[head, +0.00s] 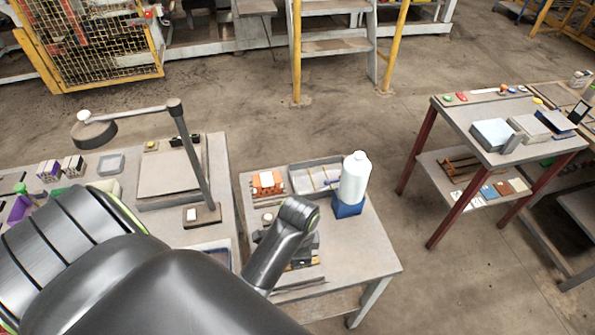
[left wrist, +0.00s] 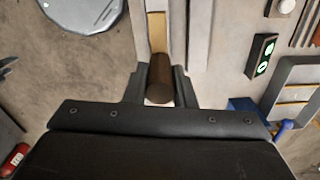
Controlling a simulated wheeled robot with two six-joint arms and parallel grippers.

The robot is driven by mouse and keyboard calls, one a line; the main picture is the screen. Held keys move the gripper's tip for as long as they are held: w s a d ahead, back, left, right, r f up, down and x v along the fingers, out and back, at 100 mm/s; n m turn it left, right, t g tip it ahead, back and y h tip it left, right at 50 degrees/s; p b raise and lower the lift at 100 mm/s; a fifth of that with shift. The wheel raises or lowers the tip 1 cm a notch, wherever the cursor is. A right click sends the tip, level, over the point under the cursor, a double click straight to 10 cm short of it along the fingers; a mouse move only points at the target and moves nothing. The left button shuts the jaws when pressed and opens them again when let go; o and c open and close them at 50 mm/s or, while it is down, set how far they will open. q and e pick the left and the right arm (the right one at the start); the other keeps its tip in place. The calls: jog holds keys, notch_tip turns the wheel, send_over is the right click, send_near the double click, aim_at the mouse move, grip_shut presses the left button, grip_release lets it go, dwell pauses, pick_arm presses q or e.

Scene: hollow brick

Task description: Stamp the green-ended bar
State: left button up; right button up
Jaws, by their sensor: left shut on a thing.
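In the left wrist view, my left gripper (left wrist: 160,88) is shut on a dark brown cylinder (left wrist: 159,80) with a pale round end facing the camera. A tan strip (left wrist: 157,32) lies between long grey rails just beyond the cylinder. I cannot tell whether the cylinder touches it. No green end shows on this strip, and I cannot pick out the green-ended bar. In the head view, my left arm reaches over the middle table (head: 362,258). Its wrist hides part of the dark items there, and its fingertips are hidden. My right gripper is not in view.
A white bottle (head: 355,178) stands at a blue block (head: 348,208), beside a grey tray (head: 300,172) and orange pieces (head: 267,182). A lamp-like post (head: 190,150) rises from the left table. A small box with green lights (left wrist: 262,56) is near the gripper.

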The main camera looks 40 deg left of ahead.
pick_arm(q)
jog(key=shift+s+a, duration=0.1)
jog(key=shift+s, duration=0.1)
jog(key=shift+f, duration=0.8)
jog(key=shift+w+f, duration=0.15)
jog(key=shift+f, duration=2.1)
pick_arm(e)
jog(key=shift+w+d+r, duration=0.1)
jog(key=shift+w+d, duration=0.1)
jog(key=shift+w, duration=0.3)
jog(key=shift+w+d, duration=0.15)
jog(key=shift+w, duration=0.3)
